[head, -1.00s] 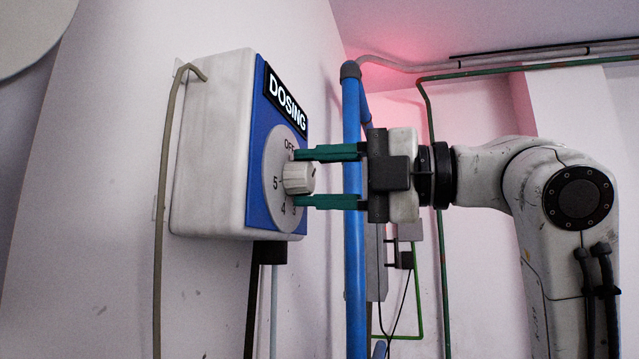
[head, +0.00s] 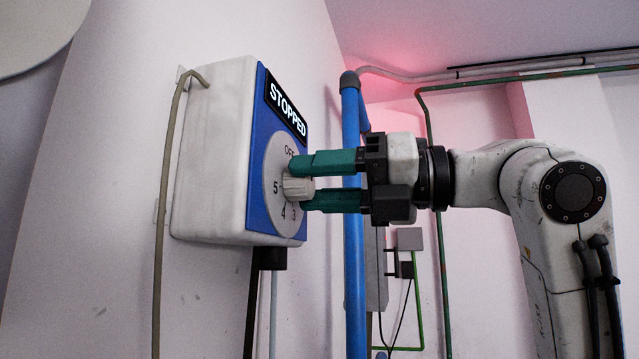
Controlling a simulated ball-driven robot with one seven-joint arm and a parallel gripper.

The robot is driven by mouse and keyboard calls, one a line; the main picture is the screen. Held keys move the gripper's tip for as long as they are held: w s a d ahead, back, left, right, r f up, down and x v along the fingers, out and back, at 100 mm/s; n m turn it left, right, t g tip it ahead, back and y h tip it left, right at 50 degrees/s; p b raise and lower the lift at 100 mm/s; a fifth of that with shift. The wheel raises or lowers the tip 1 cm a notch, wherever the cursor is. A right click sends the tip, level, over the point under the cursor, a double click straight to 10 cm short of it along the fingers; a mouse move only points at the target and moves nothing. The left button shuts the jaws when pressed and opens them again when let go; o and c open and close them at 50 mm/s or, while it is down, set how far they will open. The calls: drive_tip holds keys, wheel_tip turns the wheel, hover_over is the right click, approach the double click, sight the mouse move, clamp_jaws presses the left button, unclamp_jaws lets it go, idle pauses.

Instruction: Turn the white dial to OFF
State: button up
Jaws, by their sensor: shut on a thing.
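The white dial (head: 292,188) sits on a round grey scale plate (head: 273,204) with OFF at the top and 5, 4 and 3 visible on its left and lower side. My gripper (head: 301,184) is shut on the dial, one green finger above it and one below, with the wrist rolled. The dial's pointer mark cannot be made out, and the upper finger covers part of the scale on the right. A black sign above the dial (head: 287,108) reads STOPPED.
The white box with a blue front (head: 217,150) is fixed to the wall. A cable (head: 165,200) runs down its left side. A vertical blue pipe (head: 352,270) stands behind my gripper, with a grey wall box (head: 409,239) to its right.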

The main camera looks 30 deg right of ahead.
drive_tip(key=shift+f+n, duration=0.2)
drive_tip(key=shift+n, duration=0.2)
drive_tip(key=o, duration=1.1)
drive_tip(key=shift+r, duration=0.15)
drive_tip(key=shift+c, duration=0.2)
drive_tip(key=b+v, duration=0.1)
drive_tip(key=v, duration=1)
drive_tip(key=shift+b, duration=0.3)
drive_tip(key=shift+w, duration=0.1)
